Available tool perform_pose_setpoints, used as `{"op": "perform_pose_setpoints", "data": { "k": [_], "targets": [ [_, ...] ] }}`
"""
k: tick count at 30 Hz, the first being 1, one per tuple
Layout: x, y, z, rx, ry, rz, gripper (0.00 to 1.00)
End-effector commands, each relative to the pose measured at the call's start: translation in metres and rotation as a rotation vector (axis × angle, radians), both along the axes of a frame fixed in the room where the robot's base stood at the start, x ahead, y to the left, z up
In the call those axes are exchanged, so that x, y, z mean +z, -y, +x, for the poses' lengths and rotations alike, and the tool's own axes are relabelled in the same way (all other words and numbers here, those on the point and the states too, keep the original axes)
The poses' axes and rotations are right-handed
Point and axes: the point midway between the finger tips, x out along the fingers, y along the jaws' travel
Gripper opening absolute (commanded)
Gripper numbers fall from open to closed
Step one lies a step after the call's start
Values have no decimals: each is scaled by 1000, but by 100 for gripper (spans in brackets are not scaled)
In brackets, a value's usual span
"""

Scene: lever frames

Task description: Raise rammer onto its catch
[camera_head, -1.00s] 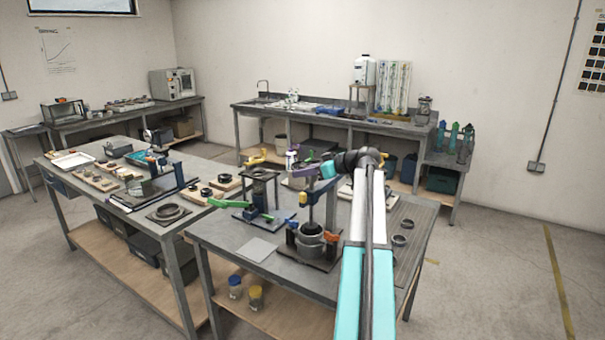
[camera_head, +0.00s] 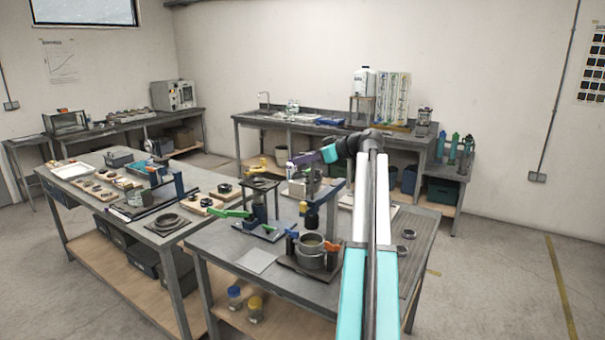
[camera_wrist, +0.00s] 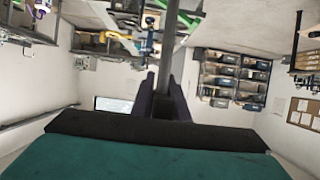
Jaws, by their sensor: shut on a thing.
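The rammer (camera_head: 311,219) hangs upright above the grey mould (camera_head: 312,249) on its dark base plate. Its dark lower end is clear of the mould's top. My gripper (camera_head: 297,163), with purple fingers, is above the stand at the end of my arm. In the wrist view my gripper (camera_wrist: 168,98) is shut on a grey rod (camera_wrist: 171,45), which looks like the rammer's shaft. I cannot make out the catch or whether the rammer rests on it.
Orange (camera_head: 332,246) and blue clamp parts stand by the mould. Left of it is another stand with a green lever (camera_head: 232,213). A pale sheet (camera_head: 256,260) lies at the table's front. Small dark rings (camera_head: 408,234) lie right of my arm. A long bench stands behind.

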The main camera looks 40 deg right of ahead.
Motion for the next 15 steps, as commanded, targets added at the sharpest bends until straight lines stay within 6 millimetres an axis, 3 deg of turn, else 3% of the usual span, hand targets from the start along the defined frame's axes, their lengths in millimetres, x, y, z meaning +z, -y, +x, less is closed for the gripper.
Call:
{"op": "perform_pose_setpoints", "data": {
  "k": [11,12,15],
  "targets": [
    [10,0,0,-1,6,0,0],
    [10,0,0,-1,6,0,16],
    [9,0,0,-1,5,0,33]
  ]
}}
